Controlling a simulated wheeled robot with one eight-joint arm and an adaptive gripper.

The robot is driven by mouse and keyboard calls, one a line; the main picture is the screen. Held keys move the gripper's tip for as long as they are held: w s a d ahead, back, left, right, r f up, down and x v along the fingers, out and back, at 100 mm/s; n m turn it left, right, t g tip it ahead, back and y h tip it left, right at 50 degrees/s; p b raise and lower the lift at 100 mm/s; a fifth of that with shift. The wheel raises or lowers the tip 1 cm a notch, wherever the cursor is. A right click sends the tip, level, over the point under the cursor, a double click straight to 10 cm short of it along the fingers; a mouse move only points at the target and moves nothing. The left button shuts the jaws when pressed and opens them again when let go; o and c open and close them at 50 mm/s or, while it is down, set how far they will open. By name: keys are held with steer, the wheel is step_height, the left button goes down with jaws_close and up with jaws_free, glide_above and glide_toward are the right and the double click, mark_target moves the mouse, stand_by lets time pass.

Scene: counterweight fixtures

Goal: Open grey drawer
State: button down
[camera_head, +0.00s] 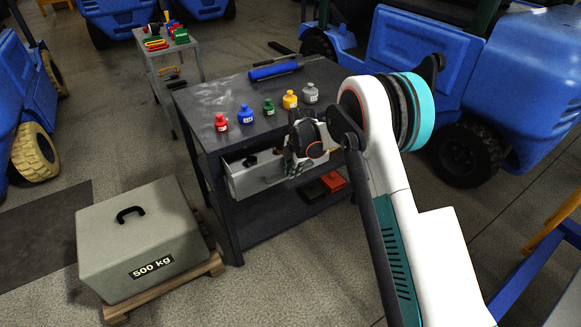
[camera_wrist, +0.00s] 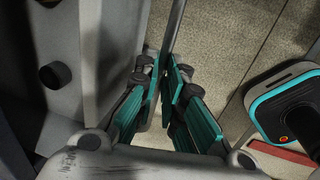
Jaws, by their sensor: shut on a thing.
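The grey drawer (camera_head: 255,182) sits under the top of the dark workbench (camera_head: 185,103). It stands partly out, and dark items show inside it. My gripper (camera_head: 297,162) is at the right end of the drawer front. In the wrist view my gripper (camera_wrist: 164,78) has its teal fingers closed around a thin metal bar (camera_wrist: 175,28), which looks like the drawer's handle. A pale grey panel (camera_wrist: 110,40) runs beside the fingers on the left; it seems to be the drawer front. In the head view my arm and gripper hide the handle.
Red, blue, green, yellow and grey weights (camera_head: 245,115) stand on the benchtop, with a blue cylinder (camera_head: 275,70) behind. A red item (camera_head: 333,181) lies on the lower shelf. A 500 kg block (camera_head: 140,240) on a pallet stands at front left. Blue vehicles surround the bench.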

steer(key=s+d, duration=0.6)
steer(key=s, duration=0.3)
steer(key=shift+s+d, duration=0.25)
steer(key=shift+s, duration=0.05)
steer(key=c, duration=2)
jaws_free()
steer(key=shift+o, duration=0.2)
step_height(320, 180, up, 12)
steer(key=s+d, duration=0.1)
steer(key=shift+s+d, duration=0.15)
steer(key=shift+s, duration=0.25)
